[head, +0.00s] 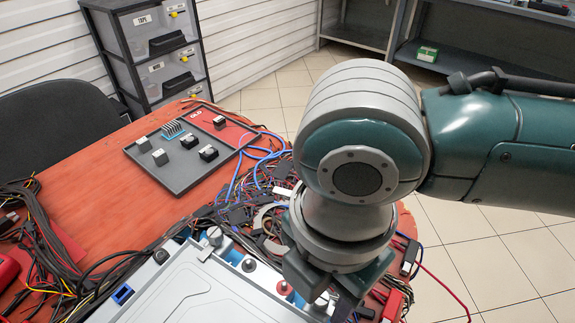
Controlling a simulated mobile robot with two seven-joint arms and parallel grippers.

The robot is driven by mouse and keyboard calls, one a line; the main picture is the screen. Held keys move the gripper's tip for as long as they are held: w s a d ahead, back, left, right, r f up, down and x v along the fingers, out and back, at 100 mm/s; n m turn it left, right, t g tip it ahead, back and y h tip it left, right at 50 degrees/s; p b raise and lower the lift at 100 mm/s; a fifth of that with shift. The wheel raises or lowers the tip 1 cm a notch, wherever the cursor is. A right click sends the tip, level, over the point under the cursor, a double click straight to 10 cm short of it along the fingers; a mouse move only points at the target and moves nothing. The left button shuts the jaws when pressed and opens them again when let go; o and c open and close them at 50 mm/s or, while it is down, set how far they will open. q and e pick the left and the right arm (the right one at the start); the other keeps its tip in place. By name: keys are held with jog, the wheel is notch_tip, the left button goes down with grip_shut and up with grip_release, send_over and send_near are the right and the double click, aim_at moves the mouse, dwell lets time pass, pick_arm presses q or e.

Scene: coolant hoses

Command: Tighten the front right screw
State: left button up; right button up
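The grey-white cold plate housing (190,290) lies at the bottom of the head view, cut off by the frame edge. A silver screw (215,236) stands at its far left corner. Another silver screw head (322,299) shows low down on the right, partly hidden by my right gripper. My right gripper (328,295) points down right at this screw, its dark fingers close around or beside it. The arm hides much of the fingers, so I cannot tell whether they touch or grip the screw. My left gripper is not in view.
A black port (249,265) and a red-ringed port (284,289) sit between the screws. Tangled cables (255,215) surround the housing. A grey tray (185,178) with small parts lies on the red table (110,215). A drawer rack (155,60) stands behind.

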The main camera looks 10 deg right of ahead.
grip_shut()
dwell(0.3)
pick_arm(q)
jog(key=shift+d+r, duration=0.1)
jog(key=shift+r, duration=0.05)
